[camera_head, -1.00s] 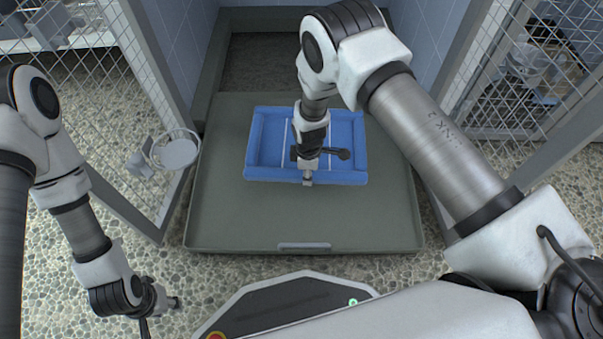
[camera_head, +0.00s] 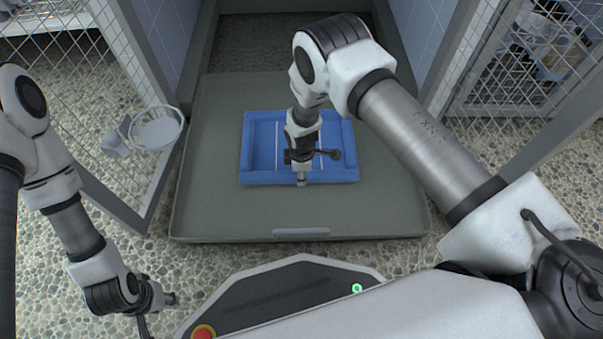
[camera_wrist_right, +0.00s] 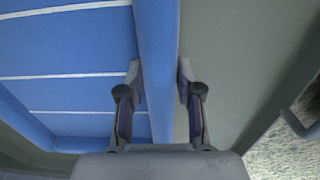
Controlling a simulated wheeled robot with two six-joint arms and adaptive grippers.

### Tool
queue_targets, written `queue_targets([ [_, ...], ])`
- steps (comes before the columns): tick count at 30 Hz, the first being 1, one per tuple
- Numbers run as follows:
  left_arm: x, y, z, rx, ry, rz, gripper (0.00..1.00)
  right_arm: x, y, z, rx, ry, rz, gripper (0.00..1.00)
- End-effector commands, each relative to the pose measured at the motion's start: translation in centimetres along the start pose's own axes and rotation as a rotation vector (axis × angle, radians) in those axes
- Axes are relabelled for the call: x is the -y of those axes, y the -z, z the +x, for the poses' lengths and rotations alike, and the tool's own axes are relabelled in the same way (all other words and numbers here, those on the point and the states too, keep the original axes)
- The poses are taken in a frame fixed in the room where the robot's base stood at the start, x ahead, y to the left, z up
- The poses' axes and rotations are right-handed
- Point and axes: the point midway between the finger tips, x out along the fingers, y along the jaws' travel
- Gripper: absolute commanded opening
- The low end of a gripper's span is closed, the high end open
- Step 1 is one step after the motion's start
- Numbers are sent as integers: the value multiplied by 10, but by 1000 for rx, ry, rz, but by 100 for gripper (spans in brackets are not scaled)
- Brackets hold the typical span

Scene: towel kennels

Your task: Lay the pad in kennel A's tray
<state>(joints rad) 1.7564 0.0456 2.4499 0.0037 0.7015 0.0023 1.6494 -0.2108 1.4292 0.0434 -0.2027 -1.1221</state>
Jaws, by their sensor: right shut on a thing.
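The pad (camera_head: 262,178) is a blue rectangle with raised padded edges and thin white lines. It shows over the middle of the grey-green tray (camera_head: 220,215) in the kennel opening. I cannot tell whether its underside touches the tray. My right gripper (camera_head: 302,181) is shut on the pad's near edge. In the right wrist view, its fingers (camera_wrist_right: 160,90) lie on both sides of that blue edge (camera_wrist_right: 156,45). The right arm hides part of the pad. My left gripper (camera_head: 170,298) hangs over the pebbled floor at left, away from the pad; its jaws are too small to read.
An open mesh gate (camera_head: 75,100) stands at left, with a round bowl in a holder (camera_head: 156,133) on it. Another mesh door (camera_head: 515,70) is at right. Tiled walls (camera_head: 410,40) flank the opening. Bare tray surface surrounds the pad.

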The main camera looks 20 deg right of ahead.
Motion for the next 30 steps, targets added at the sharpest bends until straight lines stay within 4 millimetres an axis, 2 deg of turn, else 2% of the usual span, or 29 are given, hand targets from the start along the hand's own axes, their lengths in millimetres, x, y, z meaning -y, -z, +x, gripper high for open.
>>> queue_targets([
  [12,0,0,5,0,0,-1,40,0,0,10,0,-1,0,0],
  [13,0,0,5,0,0,-1,40,0,0,10,0,0,0,42],
  [15,0,0,5,0,0,-1,40,0,0,10,0,0,0,60],
  [25,0,0,3,0,0,-1,40,0,0,6,0,0,0,60],
  [28,0,0,-6,1,0,0,40,0,0,-9,0,0,2,60],
  [30,0,-1,-22,3,0,2,40,0,0,-28,0,0,1,60],
])
